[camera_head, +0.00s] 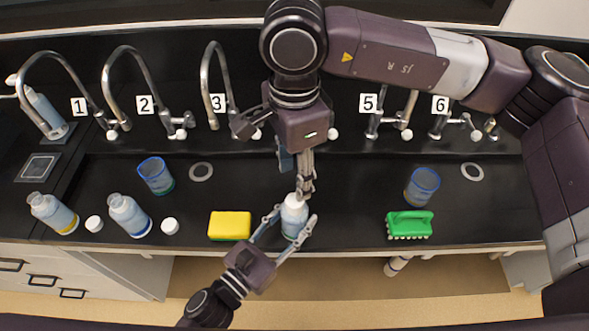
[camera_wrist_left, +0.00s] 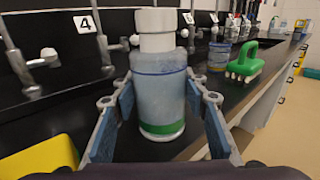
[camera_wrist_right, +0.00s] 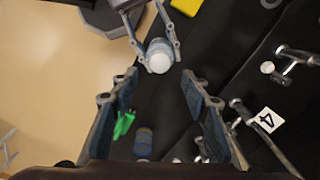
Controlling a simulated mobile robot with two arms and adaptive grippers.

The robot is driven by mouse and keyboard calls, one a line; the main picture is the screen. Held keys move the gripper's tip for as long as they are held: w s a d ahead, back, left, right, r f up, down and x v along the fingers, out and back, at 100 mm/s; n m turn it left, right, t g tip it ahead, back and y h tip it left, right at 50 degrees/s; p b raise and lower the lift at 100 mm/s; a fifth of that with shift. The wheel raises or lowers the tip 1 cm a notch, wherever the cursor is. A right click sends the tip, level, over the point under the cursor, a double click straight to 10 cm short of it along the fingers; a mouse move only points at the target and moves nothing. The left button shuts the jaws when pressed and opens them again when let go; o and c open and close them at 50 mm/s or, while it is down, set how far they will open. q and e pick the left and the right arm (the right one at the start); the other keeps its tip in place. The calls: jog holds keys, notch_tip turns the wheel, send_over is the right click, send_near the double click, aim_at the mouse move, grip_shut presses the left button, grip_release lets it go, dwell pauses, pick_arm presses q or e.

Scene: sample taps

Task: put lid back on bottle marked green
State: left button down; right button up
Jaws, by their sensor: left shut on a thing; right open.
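The green-marked bottle (camera_wrist_left: 160,90) stands upright between my left gripper's fingers, with a green band low on its side. It also shows near the counter's front edge in the head view (camera_head: 294,222). A white lid (camera_wrist_left: 156,22) sits on top of its neck; whether it is fully tightened I cannot tell. The lid shows as a white disc in the right wrist view (camera_wrist_right: 160,62). My left gripper (camera_head: 284,232) is shut on the bottle's body from the front. My right gripper (camera_head: 306,186) is open and empty above the lid, apart from it.
A yellow-marked bottle (camera_head: 54,213) and a blue-marked bottle (camera_head: 129,216) stand at left, with loose lids (camera_head: 94,223) (camera_head: 169,226) beside them. A yellow sponge (camera_head: 229,226), a green brush (camera_head: 409,224) and blue-rimmed beakers (camera_head: 156,175) (camera_head: 422,186) are on the counter. Taps line the back.

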aim_at(295, 200)
jog(key=n, duration=0.4)
jog(key=shift+r, duration=0.15)
jog(key=shift+f, duration=4)
jog(key=shift+c, duration=0.3)
